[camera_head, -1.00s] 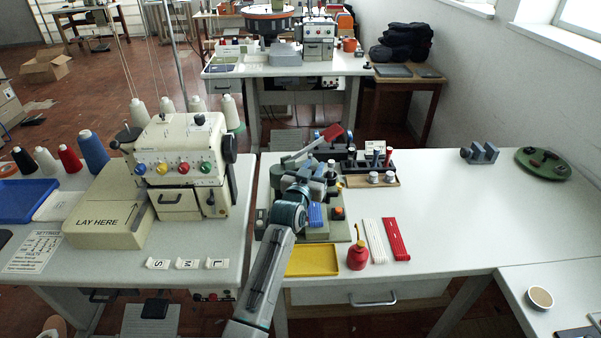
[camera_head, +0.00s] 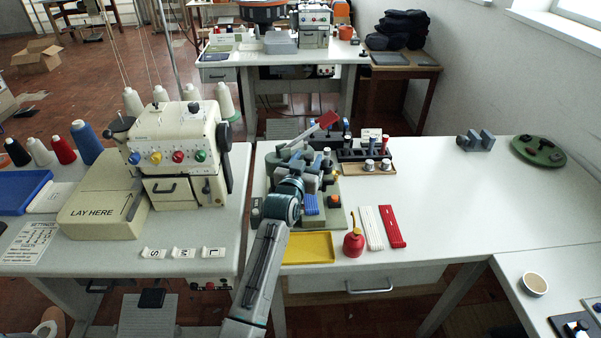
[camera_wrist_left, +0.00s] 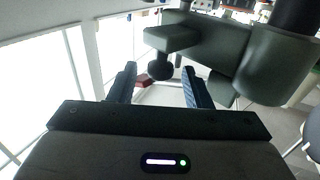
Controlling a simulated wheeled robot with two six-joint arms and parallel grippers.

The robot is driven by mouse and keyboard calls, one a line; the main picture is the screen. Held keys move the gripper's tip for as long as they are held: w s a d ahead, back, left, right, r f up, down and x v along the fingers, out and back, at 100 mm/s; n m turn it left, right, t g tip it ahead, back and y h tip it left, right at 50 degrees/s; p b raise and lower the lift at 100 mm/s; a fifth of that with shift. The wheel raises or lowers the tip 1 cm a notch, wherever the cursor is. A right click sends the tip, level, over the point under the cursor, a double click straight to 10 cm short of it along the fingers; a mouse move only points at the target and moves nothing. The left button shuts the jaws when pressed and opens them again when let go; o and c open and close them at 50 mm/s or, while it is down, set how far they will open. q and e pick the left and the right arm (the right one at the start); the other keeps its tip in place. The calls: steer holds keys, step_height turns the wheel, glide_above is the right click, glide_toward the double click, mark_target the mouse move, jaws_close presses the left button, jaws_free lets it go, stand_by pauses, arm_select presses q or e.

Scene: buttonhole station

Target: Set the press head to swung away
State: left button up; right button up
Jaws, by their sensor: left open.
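The press (camera_head: 338,217) stands on a grey-green base at the left end of the right-hand table. A lever with a red grip (camera_head: 326,119) rises at its back. My left gripper (camera_head: 309,173) is over the press, and its wrist hides much of the press head. In the left wrist view, my open left fingers (camera_wrist_left: 160,88) point at a dark grey-green arm (camera_wrist_left: 205,42) with a round knob (camera_wrist_left: 161,69) under it. The knob shows between or just beyond the fingertips; I cannot tell whether they touch it. My right gripper is not in view.
The table's right half is mostly clear. A sewing machine (camera_head: 180,150) stands to the left.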

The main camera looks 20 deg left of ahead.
arm_select(q)
steer(key=s+b, duration=0.1)
steer(key=s, duration=0.8)
steer(key=shift+a+b, duration=0.25)
steer(key=shift+b, duration=0.05)
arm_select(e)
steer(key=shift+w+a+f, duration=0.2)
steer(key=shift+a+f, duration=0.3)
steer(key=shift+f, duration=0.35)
